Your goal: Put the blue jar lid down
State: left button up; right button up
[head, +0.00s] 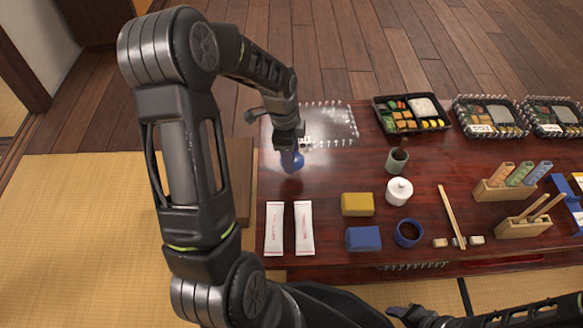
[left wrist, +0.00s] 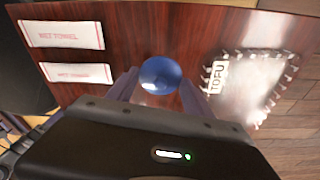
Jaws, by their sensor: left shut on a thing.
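The blue jar lid (head: 292,162) is round and glossy. My left gripper (head: 289,149) is shut on it, over the left end of the table. In the left wrist view the lid (left wrist: 160,75) sits between the two fingertips, with bare wood around it. I cannot tell whether it touches the table. The blue jar (head: 408,233) stands open at the front of the table, with dark contents showing.
Two wet-towel packets (head: 289,228) lie left front. A clear tofu pack (head: 328,122) lies behind my left gripper. Yellow (head: 357,204) and blue (head: 363,239) blocks, a white lidded pot (head: 399,191) and a grey-green cup (head: 397,160) stand toward the middle. Bare wood (head: 335,178) lies between.

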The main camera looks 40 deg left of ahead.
pick_arm(q)
jog(key=shift+f+b, duration=1.05)
jog(key=shift+f, duration=1.4)
jog(key=shift+f, duration=0.15)
jog(key=o, duration=1.3)
jog(key=shift+o, duration=0.2)
